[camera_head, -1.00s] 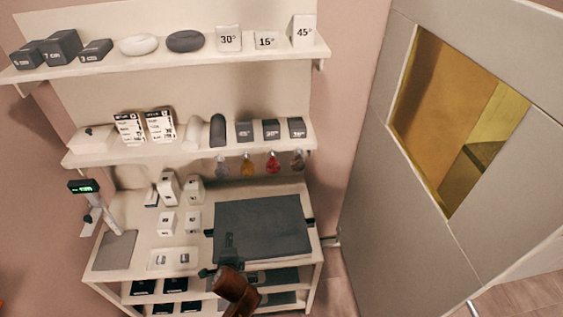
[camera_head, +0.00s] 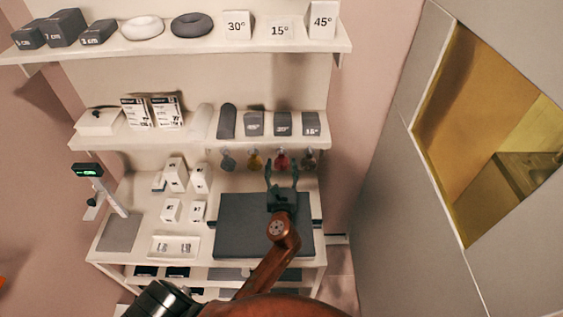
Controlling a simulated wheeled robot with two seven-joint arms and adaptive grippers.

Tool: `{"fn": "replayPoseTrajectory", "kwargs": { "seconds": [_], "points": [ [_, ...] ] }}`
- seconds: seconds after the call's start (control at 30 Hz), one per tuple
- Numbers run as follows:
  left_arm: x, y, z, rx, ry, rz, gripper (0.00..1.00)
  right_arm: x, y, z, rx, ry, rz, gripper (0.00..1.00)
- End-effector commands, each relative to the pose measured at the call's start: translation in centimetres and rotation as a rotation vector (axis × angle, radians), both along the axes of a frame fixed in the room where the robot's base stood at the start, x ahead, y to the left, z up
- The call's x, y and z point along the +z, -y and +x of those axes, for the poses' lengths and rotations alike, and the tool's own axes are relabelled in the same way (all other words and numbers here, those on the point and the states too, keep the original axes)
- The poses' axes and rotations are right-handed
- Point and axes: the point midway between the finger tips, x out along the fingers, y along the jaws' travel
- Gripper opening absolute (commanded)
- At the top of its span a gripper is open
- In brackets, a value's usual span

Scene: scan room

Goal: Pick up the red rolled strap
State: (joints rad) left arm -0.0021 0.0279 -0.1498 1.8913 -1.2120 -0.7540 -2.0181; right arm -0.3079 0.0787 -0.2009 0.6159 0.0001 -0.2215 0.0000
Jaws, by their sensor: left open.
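In the picture the red strap shows just above and between the fingertips. The gap in depth between the fingers and the strap is hard to tell. No contact is visible. My right gripper is not in view.
The middle shelf (camera_head: 170,146) overhangs the straps and carries cards and dark wedges. A dark flat pad (camera_head: 235,228) lies on the counter below. A windowed grey panel (camera_head: 385,165) stands at right.

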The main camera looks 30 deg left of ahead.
Motion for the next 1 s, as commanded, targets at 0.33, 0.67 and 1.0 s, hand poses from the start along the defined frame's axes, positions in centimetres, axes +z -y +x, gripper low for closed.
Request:
{"fn": "replayPoseTrajectory", "kwargs": {
  "seconds": [0.33,0.67,1.0],
  "points": [
    [-0.3,-2.3,3.6,0.0,0.0,-0.004,0.52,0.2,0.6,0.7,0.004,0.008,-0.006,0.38],
    [-0.3,-2.5,3.6,0.003,0.0,-0.004,0.46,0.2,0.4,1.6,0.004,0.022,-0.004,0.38],
    [-0.3,-2.5,3.6,0.004,0.0,-0.004,0.23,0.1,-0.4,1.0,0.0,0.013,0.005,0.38]
  ]
}}
